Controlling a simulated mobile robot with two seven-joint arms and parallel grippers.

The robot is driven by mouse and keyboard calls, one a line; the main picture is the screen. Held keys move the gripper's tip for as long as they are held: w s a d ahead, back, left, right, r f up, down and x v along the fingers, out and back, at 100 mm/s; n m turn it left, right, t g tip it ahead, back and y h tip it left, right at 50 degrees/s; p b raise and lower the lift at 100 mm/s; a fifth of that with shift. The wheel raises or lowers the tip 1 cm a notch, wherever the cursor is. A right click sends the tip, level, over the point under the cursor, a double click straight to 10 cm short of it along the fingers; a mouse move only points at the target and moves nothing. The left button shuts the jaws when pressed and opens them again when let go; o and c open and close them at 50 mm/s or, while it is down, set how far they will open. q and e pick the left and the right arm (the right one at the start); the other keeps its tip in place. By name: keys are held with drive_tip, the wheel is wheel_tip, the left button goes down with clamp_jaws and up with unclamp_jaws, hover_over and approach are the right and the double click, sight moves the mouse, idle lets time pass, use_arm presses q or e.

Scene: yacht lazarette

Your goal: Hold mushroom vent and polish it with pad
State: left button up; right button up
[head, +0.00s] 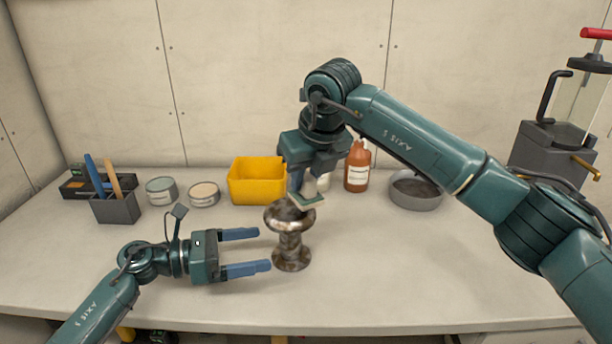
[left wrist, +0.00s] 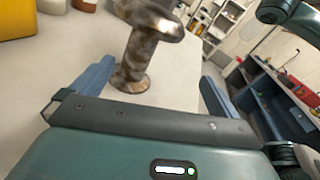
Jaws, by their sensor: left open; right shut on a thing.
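The mushroom vent (head: 291,247) stands upright on the bench, a metal piece with brown tarnish, a narrow stem, a flared base and a wide top. My left gripper (head: 265,250) is open, its blue fingers pointing at the vent's stem from the left and just short of it. In the left wrist view the vent (left wrist: 137,60) shows beyond and between the open fingers (left wrist: 150,80). My right gripper (head: 300,188) points down above the vent and is shut on the pad (head: 307,201), a pale block with a green layer. The pad is at the vent's top; whether it touches is unclear.
Behind the vent are a yellow bin (head: 257,181), a brown bottle (head: 357,168) and a grey bowl (head: 416,191). Two tins (head: 204,194) and a grey holder with tools (head: 117,208) stand at the left. The bench front (head: 400,280) to the right is clear.

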sight(285, 246)
use_arm(q)
drive_tip(key=w+a+m+y, duration=0.1)
drive_tip(key=w+a+f+m+g+y, duration=0.1)
drive_tip(key=shift+w+a+f+m, duration=0.15)
drive_tip(key=shift+w+a+m, duration=0.1)
drive_tip(key=shift+a+m, duration=0.1)
drive_tip(key=shift+w+d+f, duration=0.1)
drive_tip(key=shift+f, duration=0.05)
drive_tip(key=shift+x, duration=4.75)
drive_tip(key=shift+f, duration=0.2)
drive_tip(key=c, duration=1.7)
